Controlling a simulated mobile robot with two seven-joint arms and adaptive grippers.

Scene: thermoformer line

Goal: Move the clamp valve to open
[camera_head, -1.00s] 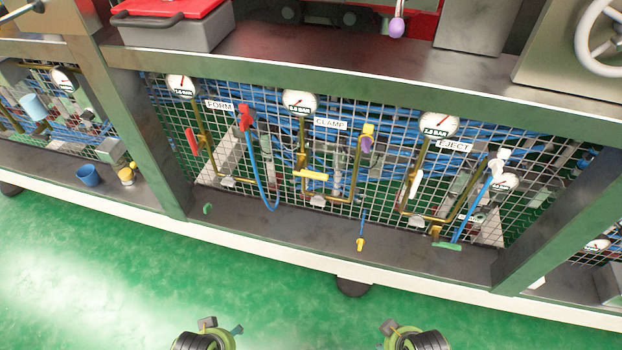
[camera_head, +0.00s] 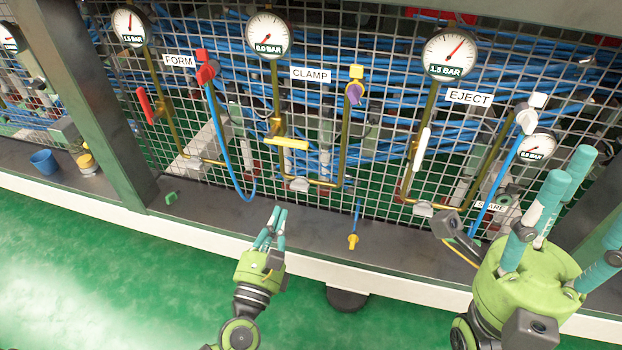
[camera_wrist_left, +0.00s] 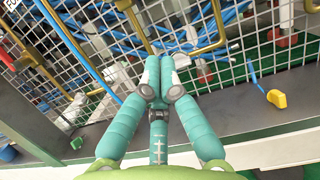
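The clamp valve's yellow handle (camera_head: 287,143) lies roughly level across its brass pipe, under the CLAMP gauge (camera_head: 270,35), which reads 0.0 BAR. My left gripper (camera_head: 274,216) is below and in front of that handle, clear of it, fingers pointing up at the panel. In the left wrist view its teal fingers (camera_wrist_left: 159,76) are drawn together with nothing visible between them. I cannot make out the handle surely in that view. My right gripper (camera_head: 578,185) is at the right, fingers spread apart and empty, in front of the panel's right side.
The red FORM handle (camera_head: 145,106) hangs steeply at left; the white EJECT handle (camera_head: 422,148) stands steeply at right. A blue hose (camera_head: 226,150) loops left of the clamp handle. A yellow plug (camera_head: 352,241) lies on the ledge. Wire mesh backs the pipes.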

